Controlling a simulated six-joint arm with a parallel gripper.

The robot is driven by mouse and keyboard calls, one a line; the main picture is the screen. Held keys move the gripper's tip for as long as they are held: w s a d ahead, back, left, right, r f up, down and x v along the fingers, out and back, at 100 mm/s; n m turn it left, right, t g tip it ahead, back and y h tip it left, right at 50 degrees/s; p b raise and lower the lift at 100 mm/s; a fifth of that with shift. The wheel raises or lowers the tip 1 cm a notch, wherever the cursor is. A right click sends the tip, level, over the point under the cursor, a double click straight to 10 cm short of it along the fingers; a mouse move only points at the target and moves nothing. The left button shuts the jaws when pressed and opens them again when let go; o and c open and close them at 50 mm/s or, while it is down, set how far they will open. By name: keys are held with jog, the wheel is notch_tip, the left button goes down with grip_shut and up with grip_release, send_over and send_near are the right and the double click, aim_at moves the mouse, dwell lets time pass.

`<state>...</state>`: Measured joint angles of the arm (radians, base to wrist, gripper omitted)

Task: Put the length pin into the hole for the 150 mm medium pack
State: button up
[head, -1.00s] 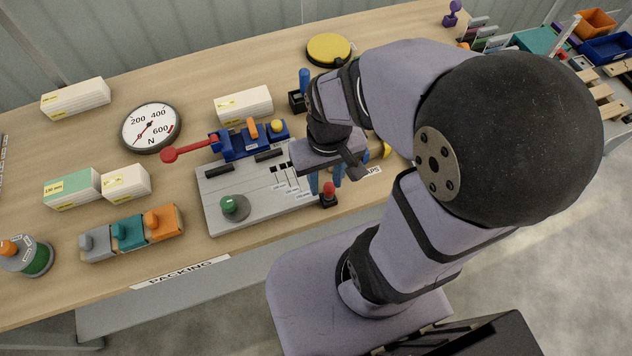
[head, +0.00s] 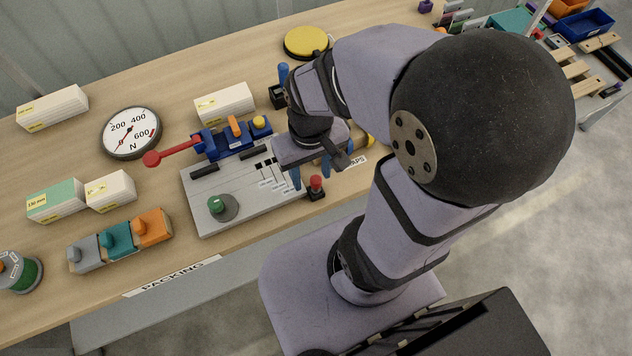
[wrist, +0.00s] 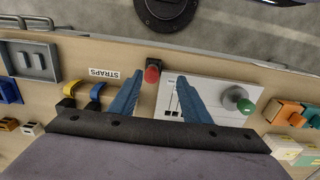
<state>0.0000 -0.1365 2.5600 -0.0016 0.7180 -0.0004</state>
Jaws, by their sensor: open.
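A red-topped piece (head: 316,182) stands in a small dark base at the right front corner of the grey fixture plate (head: 212,217); I take it to be the length pin. It also shows in the wrist view (wrist: 152,73). My gripper (head: 311,179) is open, its blue fingers above the plate's right end, near the red top. In the wrist view the fingertips (wrist: 158,78) appear on either side of the red top, nothing held. The plate has dark slots and small labels (head: 268,184), too small to read, so I cannot tell the 150 mm hole. My arm hides part of the plate's right side.
A green knob (head: 216,204) stands on the plate; a blue clamp with a red lever (head: 172,152) is at its back. White packs (head: 224,103), a force dial (head: 130,132) and grey, teal and orange blocks (head: 119,240) stand around. Strap hooks (wrist: 97,91) lie beside the gripper.

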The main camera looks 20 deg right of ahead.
jog(key=shift+r, duration=0.1)
jog(key=s+r+g+p, duration=0.2)
jog(key=s+r+p, duration=0.15)
jog(key=p, duration=0.45)
jog(key=n+t+p, duration=0.2)
jog(key=p, duration=0.5)
send_over(316, 179)
notch_tip(316, 179, down, 4)
jog(key=shift+w+r, duration=0.1)
jog(key=shift+w, duration=0.05)
jog(key=shift+f+b, duration=3.4)
jog(key=shift+f, duration=0.3)
